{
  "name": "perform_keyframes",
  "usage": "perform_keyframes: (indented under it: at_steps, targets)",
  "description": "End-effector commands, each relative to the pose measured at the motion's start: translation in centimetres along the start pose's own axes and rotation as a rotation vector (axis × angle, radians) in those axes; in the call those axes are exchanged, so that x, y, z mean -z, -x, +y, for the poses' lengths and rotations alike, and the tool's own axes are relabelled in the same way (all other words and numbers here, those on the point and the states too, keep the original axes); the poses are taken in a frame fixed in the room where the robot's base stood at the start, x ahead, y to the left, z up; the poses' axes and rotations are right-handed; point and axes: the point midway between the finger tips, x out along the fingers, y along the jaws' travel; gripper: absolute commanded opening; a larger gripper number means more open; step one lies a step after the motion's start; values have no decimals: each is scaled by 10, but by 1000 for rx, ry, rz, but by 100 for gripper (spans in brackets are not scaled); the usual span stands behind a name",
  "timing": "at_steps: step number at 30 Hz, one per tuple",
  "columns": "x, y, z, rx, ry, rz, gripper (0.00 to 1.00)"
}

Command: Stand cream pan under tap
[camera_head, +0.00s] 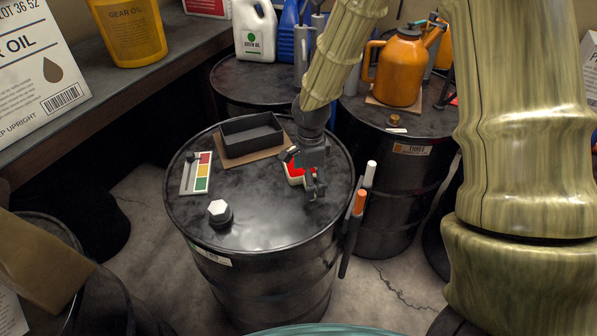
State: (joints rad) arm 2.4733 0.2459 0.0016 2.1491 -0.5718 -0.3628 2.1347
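My gripper (315,190) points down over the right part of the near drum's top (265,215). A small red item with a pale edge (296,178) is directly behind and beside it, partly covered by the gripper. I cannot tell whether the fingers touch it or how far apart they are. I cannot make out a cream pan clearly. No tap stands out clearly either.
The near drum holds a black tray (250,139) on cardboard, a red-yellow-green card (202,173) and a white hex cap (217,208). An orange can (399,70) stands on the drum behind. Orange- and white-tipped markers (360,203) hang at the near drum's right side.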

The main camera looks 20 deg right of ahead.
Motion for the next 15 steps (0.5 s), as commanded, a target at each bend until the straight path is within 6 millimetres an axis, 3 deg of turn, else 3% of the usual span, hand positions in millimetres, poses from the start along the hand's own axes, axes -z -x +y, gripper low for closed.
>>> perform_keyframes:
  at_steps: [9, 15]
  targets:
    - [2, -26, 2, -2, 0, 0, 96]
    - [2, -29, 2, 0, -1, -1, 96]
